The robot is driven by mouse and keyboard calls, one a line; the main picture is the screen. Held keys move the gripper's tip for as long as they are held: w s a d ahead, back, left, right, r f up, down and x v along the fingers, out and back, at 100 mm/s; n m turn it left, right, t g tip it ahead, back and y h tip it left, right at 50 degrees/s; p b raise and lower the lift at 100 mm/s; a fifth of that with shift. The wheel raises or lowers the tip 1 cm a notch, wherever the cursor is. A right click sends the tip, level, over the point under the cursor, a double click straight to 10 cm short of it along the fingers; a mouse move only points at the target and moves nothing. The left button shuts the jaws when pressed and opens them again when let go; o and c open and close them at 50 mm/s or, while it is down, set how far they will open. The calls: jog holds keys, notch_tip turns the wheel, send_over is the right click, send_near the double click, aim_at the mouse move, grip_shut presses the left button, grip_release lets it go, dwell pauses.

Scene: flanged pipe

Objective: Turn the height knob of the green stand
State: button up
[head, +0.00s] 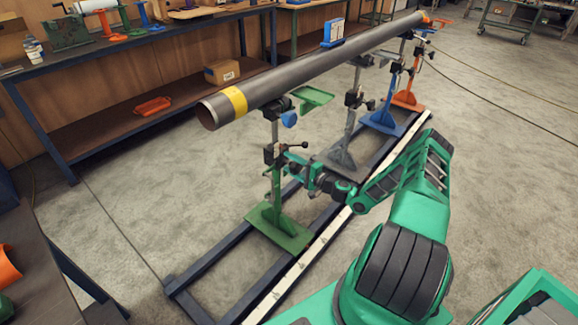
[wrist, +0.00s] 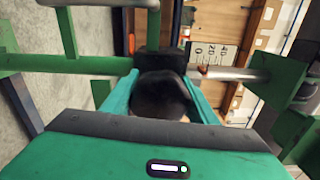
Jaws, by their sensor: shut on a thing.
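The green stand (head: 280,228) stands upright on the dark rail frame, under the near end of the long grey pipe (head: 310,66). My gripper (head: 302,172) reaches the middle of its post from the right. In the wrist view my gripper (wrist: 158,88) has its two green fingers on either side of the dark round height knob (wrist: 160,96), shut on it. The stand's post runs sideways behind the knob, green on the left and silver (wrist: 240,73) on the right. In the head view my gripper largely hides the knob.
Grey (head: 343,140), blue (head: 384,117) and orange (head: 407,98) stands hold the pipe further along the rail frame (head: 213,262). A workbench (head: 140,40) runs behind.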

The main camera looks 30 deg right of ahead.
jog(key=m, duration=0.5)
jog(key=shift+d+f, duration=0.15)
jog(key=shift+d, duration=0.1)
dwell(0.5)
jog(key=o, duration=1)
jog(key=shift+o, duration=0.2)
jog(key=shift+a, duration=0.15)
jog(key=v, duration=1)
jog(key=shift+s, duration=0.4)
